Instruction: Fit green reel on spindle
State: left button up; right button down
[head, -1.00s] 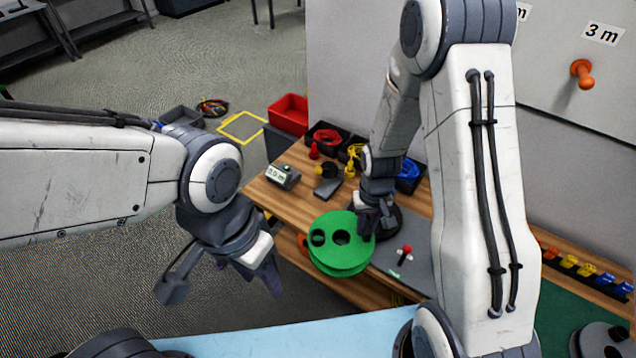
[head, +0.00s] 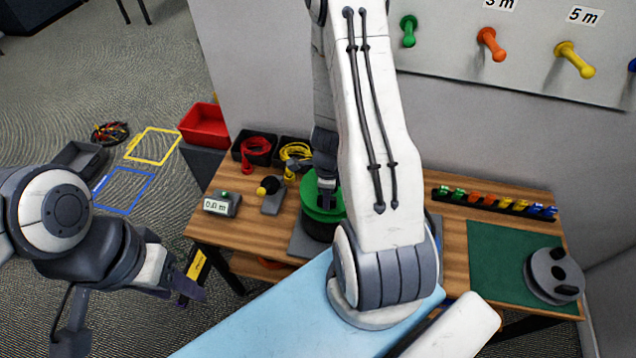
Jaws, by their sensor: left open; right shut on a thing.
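The green reel (head: 312,207) is on the workbench side of my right arm, partly hidden by that arm. My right gripper (head: 326,190) is shut on the reel from above, its fingertips mostly hidden. The reel looks level and sits over a dark round base (head: 317,231) on a grey plate (head: 302,245). The spindle is hidden, so I cannot tell whether the reel is around it or just above it. My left gripper (head: 130,312) is open and empty, well left of the bench, over the floor.
A length display (head: 221,204) and a small dark device with a yellow knob (head: 268,187) stand left of the reel. A green mat (head: 495,262) with a grey round part (head: 553,277) lies right.

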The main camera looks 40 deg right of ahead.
jog(key=shift+d+f, duration=0.1)
jog(key=shift+f, duration=0.05)
jog(key=shift+f+b, duration=0.7)
jog(key=shift+b, duration=0.15)
notch_tip(320, 180, down, 9)
jog(key=b, duration=0.9)
jog(key=c, duration=0.7)
grip_release()
jog(key=shift+r, duration=0.15)
